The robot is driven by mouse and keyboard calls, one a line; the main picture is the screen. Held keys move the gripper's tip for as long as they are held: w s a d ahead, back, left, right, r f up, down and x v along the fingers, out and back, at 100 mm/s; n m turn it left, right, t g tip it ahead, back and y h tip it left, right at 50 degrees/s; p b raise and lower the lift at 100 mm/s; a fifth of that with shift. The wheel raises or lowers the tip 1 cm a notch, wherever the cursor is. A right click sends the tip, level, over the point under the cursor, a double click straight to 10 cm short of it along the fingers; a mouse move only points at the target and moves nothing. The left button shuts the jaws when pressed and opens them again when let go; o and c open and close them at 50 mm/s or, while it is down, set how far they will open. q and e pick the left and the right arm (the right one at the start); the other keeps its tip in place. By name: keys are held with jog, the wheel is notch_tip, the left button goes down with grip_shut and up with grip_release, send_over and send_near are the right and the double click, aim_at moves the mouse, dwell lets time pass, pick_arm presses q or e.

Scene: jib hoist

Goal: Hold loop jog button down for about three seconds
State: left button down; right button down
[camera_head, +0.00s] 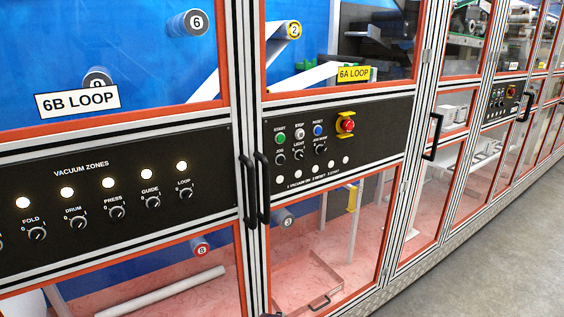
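The 6A LOOP control panel (375,128) is a black strip in the middle of the view. Its top row has a green START button (280,138), a pale STOP button (299,133) and a blue RESET button (318,130). Below are small dark controls; one is labelled JOG (281,159), one LIGHT, and the label of the third control (320,149) is too small to read surely. I cannot tell which is the loop jog button. Nothing touches the panel. Neither gripper can be made out.
A red emergency stop (348,125) in a yellow guard sits right of the buttons. The vacuum zones panel (125,203) with knobs and lit lamps is at left. Black door handles (262,188) stick out between the panels. Grey floor (490,260) is clear at right.

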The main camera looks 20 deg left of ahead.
aim_at(281, 160)
pick_arm(q)
jog(key=w+d+r+m+t, duration=0.15)
jog(key=w+r, duration=0.35)
jog(key=r, duration=0.7)
jog(key=w+d+r+m+t, duration=0.1)
jog(key=w+r+m+t, duration=0.25)
jog(key=r, duration=0.85)
notch_tip(281, 160, up, 21)
jog(key=d+m+t, duration=0.1)
jog(key=m+t, duration=0.2)
jog(key=shift+w+d+m+y, duration=0.15)
jog(key=shift+d+m+y, duration=0.15)
jog(key=shift+d+y, duration=0.1)
jog(key=shift+a+f, duration=0.1)
jog(key=shift+a, duration=0.05)
jog(key=shift+w+a+b, duration=0.3)
jog(key=shift+w+a, duration=0.6)
jog(key=shift+a, duration=0.25)
jog(key=shift+w+a+b, duration=0.3)
jog(key=shift+w+a, duration=0.6)
jog(key=shift+a, duration=0.2)
jog(key=shift+w+a+b, duration=0.3)
jog(key=shift+w+a, duration=0.6)
jog(key=shift+a, duration=0.25)
